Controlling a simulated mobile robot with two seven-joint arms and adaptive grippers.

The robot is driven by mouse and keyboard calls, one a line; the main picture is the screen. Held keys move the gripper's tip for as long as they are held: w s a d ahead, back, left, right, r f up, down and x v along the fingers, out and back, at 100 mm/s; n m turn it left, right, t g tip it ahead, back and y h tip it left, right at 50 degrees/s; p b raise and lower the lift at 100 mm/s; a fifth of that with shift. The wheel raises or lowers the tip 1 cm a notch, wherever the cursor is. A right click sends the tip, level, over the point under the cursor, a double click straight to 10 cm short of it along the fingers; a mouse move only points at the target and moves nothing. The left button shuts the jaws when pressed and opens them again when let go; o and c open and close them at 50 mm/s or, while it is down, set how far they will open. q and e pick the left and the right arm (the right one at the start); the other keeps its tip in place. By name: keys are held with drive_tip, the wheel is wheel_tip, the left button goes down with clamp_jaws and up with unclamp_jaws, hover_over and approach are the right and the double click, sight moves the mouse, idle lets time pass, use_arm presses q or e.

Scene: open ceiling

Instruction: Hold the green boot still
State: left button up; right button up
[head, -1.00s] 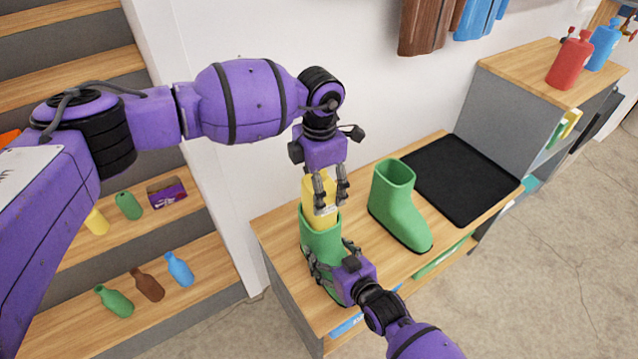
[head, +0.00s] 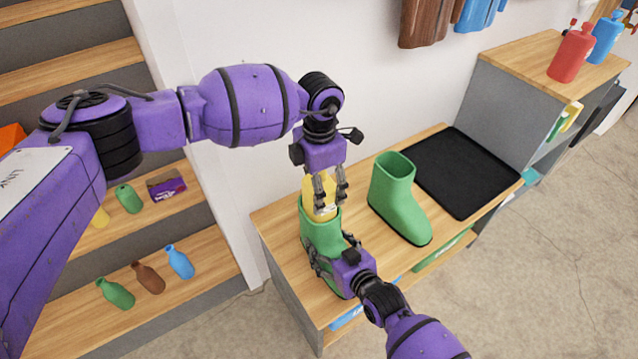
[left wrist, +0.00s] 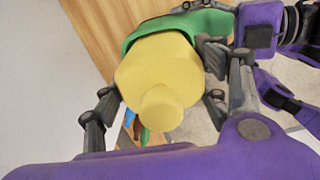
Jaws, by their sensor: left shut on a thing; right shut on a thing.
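One green boot (head: 318,236) stands near the left end of the wooden bench. My right gripper (head: 333,268) is shut on its lower part from the front and hides some of it. My left gripper (head: 331,188), above the boot, is shut on a yellow bottle-like object (head: 318,208). The object's lower end is inside the boot's opening. The left wrist view shows the yellow object (left wrist: 155,75) between the left fingers, with the boot's green rim (left wrist: 175,26) behind it. A second green boot (head: 398,205) stands upright to the right, untouched.
A black mat (head: 465,175) lies on the bench (head: 275,228), right of the second boot. Shelves at left hold several bottles, among them a brown one (head: 148,278). A red bottle (head: 571,57) stands on the grey cabinet (head: 520,95).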

use_arm(q)
drive_tip(key=shift+f, duration=2.3)
drive_tip(key=o, duration=1.6)
drive_tip(key=shift+o, duration=0.2)
wheel_tip(320, 180, up, 12)
drive_tip(key=shift+f, duration=0.1)
use_arm(e)
drive_tip(key=o, duration=1.6)
